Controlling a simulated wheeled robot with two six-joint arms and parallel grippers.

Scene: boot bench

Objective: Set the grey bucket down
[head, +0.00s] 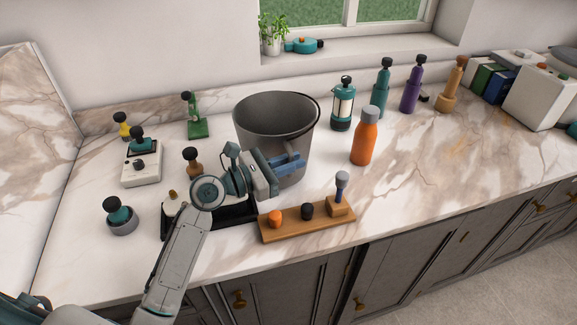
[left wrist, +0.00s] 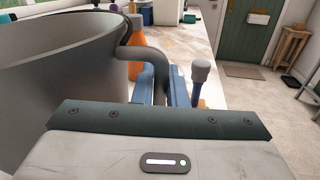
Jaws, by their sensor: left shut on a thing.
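The grey bucket (head: 268,118) stands upright over the middle of the marble counter. In the left wrist view the bucket (left wrist: 60,80) fills the left side, and its thick grey handle (left wrist: 148,58) curves down between the blue fingers. My left gripper (head: 290,162) is in front of the bucket, shut on this handle; its fingers also show in the left wrist view (left wrist: 165,92). The gripper hides part of the bucket's lower front, so I cannot tell whether its base touches the counter. My right gripper is not in view.
A black tray (head: 235,212) and a wooden board (head: 290,228) with several knobs lie in front of the bucket. An orange bottle (head: 364,138) and teal lantern-like canister (head: 342,105) stand right of it. A green tool (head: 196,124) stands left.

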